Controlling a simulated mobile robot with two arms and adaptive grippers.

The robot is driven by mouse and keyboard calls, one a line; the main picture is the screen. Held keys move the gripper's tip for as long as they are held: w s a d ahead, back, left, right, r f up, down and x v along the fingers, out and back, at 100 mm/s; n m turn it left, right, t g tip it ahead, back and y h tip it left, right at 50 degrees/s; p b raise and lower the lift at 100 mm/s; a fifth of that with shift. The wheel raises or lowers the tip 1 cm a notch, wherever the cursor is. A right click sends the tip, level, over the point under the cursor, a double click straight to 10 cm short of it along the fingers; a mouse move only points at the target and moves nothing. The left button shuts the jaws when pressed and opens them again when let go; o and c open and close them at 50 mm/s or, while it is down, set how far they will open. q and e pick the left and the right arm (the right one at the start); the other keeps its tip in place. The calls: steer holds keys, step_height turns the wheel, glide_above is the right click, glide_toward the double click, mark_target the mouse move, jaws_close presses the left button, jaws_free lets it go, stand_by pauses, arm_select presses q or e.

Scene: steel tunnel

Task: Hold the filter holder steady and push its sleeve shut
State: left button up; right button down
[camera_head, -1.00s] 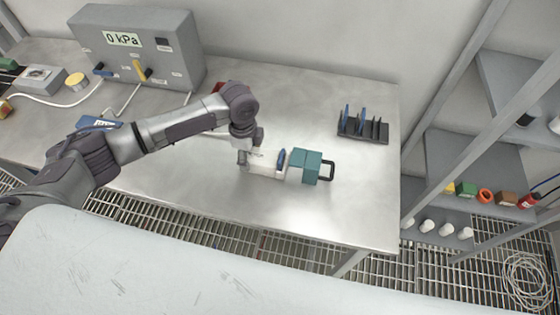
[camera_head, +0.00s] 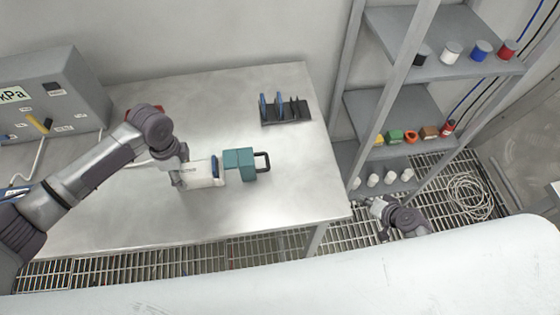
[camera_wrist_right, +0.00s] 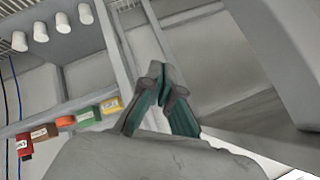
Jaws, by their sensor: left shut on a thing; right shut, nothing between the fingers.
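The filter holder lies on the steel table in the head view. It has a white body (camera_head: 200,174), a teal sleeve (camera_head: 240,165) on its right side and a black handle (camera_head: 264,161) at the far right end. A blue disc (camera_head: 215,168) stands upright in the body, just left of the sleeve. My left gripper (camera_head: 181,181) is shut on the left end of the white body; its fingertips are partly hidden. My right gripper (camera_head: 377,204) is off the table's right edge, well apart from the holder. In the right wrist view its fingers (camera_wrist_right: 160,82) are together and empty.
A dark rack (camera_head: 287,112) with blue discs stands at the table's back right. A grey shelf unit (camera_head: 400,110) with coloured containers stands right of the table, close to my right gripper. A grey gauge box (camera_head: 55,95) is at the left. The table right of the handle is clear.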

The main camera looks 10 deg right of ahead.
steer(key=w+a+r+t+y, duration=0.25)
steer(key=w+r, duration=0.25)
steer(key=r, duration=0.7)
steer(key=s+a+r+y, duration=0.1)
steer(key=a+r+y, duration=0.1)
steer(key=a, duration=0.2)
steer(key=s+a+r+m+y, duration=0.1)
steer(key=a+r+y, duration=0.1)
steer(key=a+r, duration=0.1)
steer(key=s+a+r+y, duration=0.2)
steer(key=a+r, duration=0.1)
steer(key=a, duration=0.2)
steer(key=shift+a+r+m, duration=0.25)
steer(key=shift+a+m, duration=0.05)
steer(key=x, duration=0.9)
steer(key=shift+a+r, duration=0.1)
steer(key=a, duration=0.3)
steer(key=shift+w+a+f, duration=0.15)
steer(key=shift+f, duration=0.25)
steer(key=shift+a+f, duration=0.1)
steer(key=shift+a, duration=0.35)
